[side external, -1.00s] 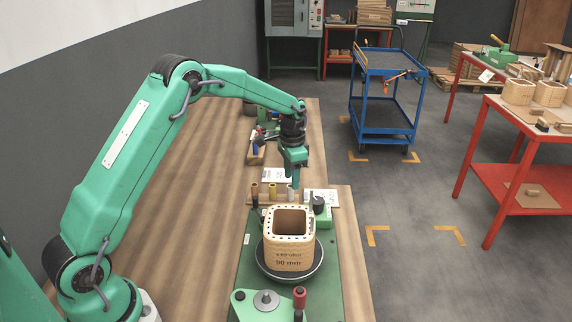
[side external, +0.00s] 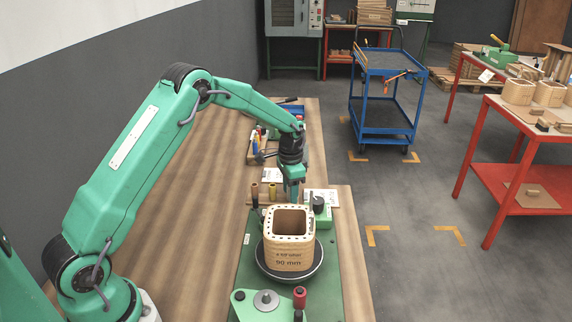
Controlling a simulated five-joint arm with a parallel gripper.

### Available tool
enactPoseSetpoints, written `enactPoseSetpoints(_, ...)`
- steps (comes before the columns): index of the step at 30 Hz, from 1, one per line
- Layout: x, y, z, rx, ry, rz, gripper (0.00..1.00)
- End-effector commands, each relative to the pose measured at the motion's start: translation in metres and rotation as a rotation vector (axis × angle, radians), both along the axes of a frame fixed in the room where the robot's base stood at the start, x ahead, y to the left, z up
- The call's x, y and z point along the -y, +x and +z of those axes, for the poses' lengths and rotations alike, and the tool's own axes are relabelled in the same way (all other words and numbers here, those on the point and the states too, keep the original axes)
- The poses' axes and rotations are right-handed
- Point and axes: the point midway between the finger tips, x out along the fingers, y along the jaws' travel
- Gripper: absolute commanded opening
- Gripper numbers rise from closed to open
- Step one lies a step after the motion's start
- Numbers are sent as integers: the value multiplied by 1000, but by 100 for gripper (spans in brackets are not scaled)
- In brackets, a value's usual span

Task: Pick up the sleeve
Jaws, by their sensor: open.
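Small upright sleeves stand in a row on a wooden rack (side external: 262,203) behind the coil former. A dark brown sleeve (side external: 254,190) is at the left and a yellow sleeve (side external: 272,191) is to its right. My gripper (side external: 291,197) points down at the right part of the rack, right of the yellow sleeve. It is open, low over the spot where a pale sleeve stood in view, and now hides it. I cannot tell whether its fingers are around that sleeve or touch it.
A square wooden coil former (side external: 289,252) stands on a round dark plate (side external: 262,271) in front of the rack. A green device with a black knob (side external: 318,204) is close right of my gripper. Tools and a white card (side external: 272,175) lie behind. The bench's left side is clear.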

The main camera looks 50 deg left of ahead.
Motion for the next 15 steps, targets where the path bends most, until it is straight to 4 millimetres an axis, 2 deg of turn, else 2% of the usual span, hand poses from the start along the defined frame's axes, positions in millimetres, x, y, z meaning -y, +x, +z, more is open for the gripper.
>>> enactPoseSetpoints(7,0,0,0,0,0,0,45)
enactPoseSetpoints(8,0,0,0,0,0,0,41)
enactPoseSetpoints(14,0,0,0,0,0,0,2)
enactPoseSetpoints(15,0,0,0,0,0,0,0)
